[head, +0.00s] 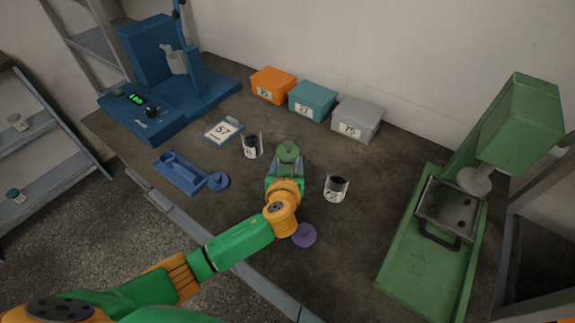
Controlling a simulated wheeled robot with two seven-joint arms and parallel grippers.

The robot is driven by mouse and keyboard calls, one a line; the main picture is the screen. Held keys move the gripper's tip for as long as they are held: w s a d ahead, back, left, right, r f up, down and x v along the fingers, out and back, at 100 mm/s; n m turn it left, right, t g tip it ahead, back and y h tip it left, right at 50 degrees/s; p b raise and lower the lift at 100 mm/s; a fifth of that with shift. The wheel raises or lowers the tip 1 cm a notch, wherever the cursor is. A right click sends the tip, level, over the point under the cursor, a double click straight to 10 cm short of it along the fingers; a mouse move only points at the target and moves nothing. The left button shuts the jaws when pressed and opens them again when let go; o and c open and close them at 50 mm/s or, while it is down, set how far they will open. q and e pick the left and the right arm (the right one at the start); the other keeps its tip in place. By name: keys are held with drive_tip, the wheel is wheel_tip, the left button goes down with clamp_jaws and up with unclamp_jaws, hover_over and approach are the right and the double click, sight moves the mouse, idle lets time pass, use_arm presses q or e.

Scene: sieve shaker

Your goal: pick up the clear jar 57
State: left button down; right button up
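A card reading 57 (222,131) lies on the table, left of centre. An open clear jar with dark contents (252,147) stands right of it; its label is too small to read surely. A second such jar (336,188) stands further right, its label also hard to read. My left gripper (287,163) reaches over the table between the two jars, with its fingers around or just beside a green knobbed lid (288,151). My gripper hides what is below the lid, and I cannot tell whether it grips anything. My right gripper is out of view.
Orange (273,85), teal (312,100) and grey (357,119) numbered boxes line the wall. A blue machine (165,85) stands left, a green press (435,225) right. A blue tray (180,173), blue lid (218,181) and purple lid (304,235) lie near the front.

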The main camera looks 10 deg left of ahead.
use_arm(q)
wheel_tip(320, 180, up, 2)
drive_tip(key=shift+r, duration=0.1)
drive_tip(key=s+a+r+p, duration=0.4)
drive_tip(key=s+a+r, duration=0.2)
drive_tip(key=s+r, duration=0.4)
drive_tip(key=s, duration=0.2)
drive_tip(key=shift+s+a, duration=0.15)
drive_tip(key=shift+s, duration=0.15)
